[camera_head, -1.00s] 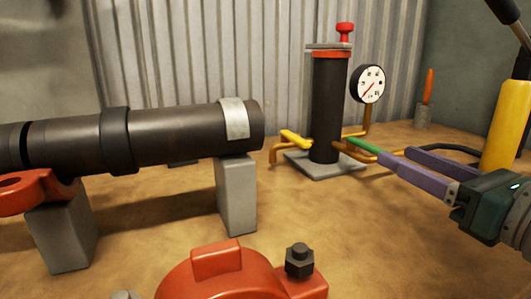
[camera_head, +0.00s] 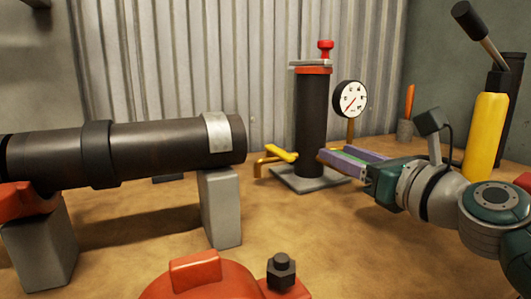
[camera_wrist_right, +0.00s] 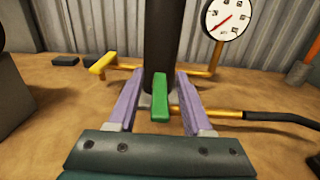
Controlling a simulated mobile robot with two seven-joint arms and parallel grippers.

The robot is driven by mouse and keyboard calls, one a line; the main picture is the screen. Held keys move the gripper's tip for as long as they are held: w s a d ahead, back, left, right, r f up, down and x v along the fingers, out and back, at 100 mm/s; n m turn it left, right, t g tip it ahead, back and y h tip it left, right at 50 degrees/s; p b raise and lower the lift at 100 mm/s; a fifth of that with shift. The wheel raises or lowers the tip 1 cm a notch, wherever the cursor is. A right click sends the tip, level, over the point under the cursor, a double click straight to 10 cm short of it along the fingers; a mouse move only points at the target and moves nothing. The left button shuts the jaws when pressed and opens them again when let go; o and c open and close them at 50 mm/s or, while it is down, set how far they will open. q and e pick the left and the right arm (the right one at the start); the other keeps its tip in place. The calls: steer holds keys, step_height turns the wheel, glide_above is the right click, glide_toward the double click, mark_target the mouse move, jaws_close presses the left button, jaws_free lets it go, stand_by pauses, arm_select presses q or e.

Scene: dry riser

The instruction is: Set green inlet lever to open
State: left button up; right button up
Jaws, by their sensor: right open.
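The green inlet lever (camera_wrist_right: 160,98) shows in the right wrist view, low on the front of the dark riser pipe (camera_head: 310,122). It lies between the two purple fingers of my right gripper (camera_wrist_right: 158,90), with a gap on each side. In the head view my right gripper (camera_head: 352,158) reaches in from the right, its fingers beside the riser's foot. Only a sliver of the green lever (camera_head: 340,153) shows there, mostly hidden by the fingers. The right gripper is open. My left gripper is in neither view.
A yellow lever (camera_head: 280,153) sits left of the riser. A round gauge (camera_head: 350,99) and a red knob (camera_head: 325,46) are above. A dark pipe (camera_head: 150,148) lies on blocks at left. A yellow cylinder (camera_head: 487,135) stands at right. A black hose (camera_wrist_right: 285,118) runs right.

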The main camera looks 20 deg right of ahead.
steer(key=shift+c, duration=0.2)
jaws_close()
stand_by(1.1)
